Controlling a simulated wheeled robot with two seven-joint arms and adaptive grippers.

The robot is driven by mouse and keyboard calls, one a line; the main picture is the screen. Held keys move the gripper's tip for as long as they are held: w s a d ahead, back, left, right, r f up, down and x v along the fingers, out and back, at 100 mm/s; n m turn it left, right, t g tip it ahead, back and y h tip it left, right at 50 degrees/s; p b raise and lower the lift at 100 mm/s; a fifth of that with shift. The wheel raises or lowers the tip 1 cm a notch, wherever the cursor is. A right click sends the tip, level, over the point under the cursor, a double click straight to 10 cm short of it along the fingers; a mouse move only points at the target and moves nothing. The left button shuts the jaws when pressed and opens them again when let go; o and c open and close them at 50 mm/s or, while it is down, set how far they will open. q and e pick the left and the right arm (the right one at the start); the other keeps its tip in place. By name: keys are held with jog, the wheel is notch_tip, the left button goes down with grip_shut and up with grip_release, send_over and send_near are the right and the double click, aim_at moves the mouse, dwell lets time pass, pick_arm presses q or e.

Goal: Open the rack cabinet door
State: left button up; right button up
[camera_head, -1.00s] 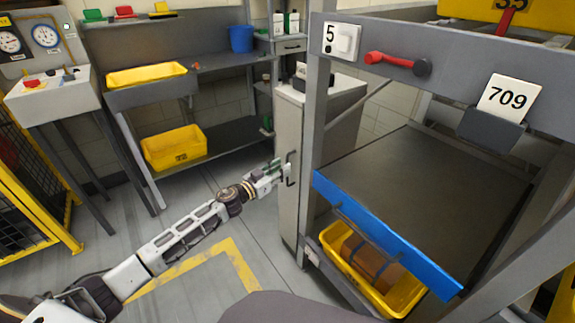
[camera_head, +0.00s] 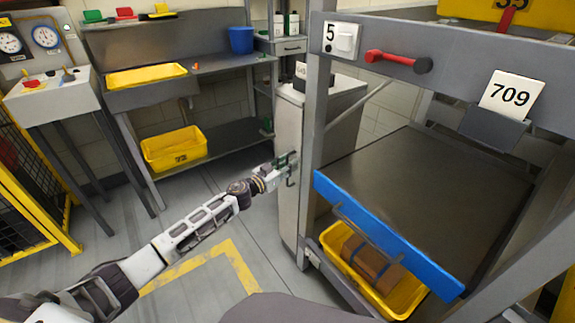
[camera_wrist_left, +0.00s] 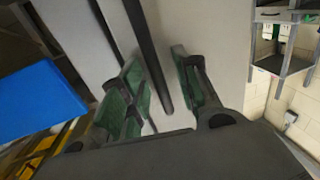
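The rack cabinet (camera_head: 289,125) is a narrow light-grey cabinet just left of the rack post, with its door closed. Its dark vertical bar handle shows in the left wrist view (camera_wrist_left: 150,55); in the head view my gripper mostly covers it. My left gripper (camera_head: 286,161) is at the door face, level with the handle. In the left wrist view the green-padded fingers (camera_wrist_left: 160,92) are apart, one on each side of the handle bar. A gap shows between the bar and the right finger; I cannot tell whether the left finger touches it. My right gripper is out of view.
The blue-edged rack shelf (camera_head: 390,235) juts out right of the cabinet, above a yellow bin (camera_head: 400,300) holding a brown box. A workbench (camera_head: 225,65) with yellow trays stands at the back left. Floor (camera_head: 215,235) left of the cabinet is free.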

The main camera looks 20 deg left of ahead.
pick_arm(q)
grip_shut()
jog(key=shift+a, duration=0.1)
dwell(0.4)
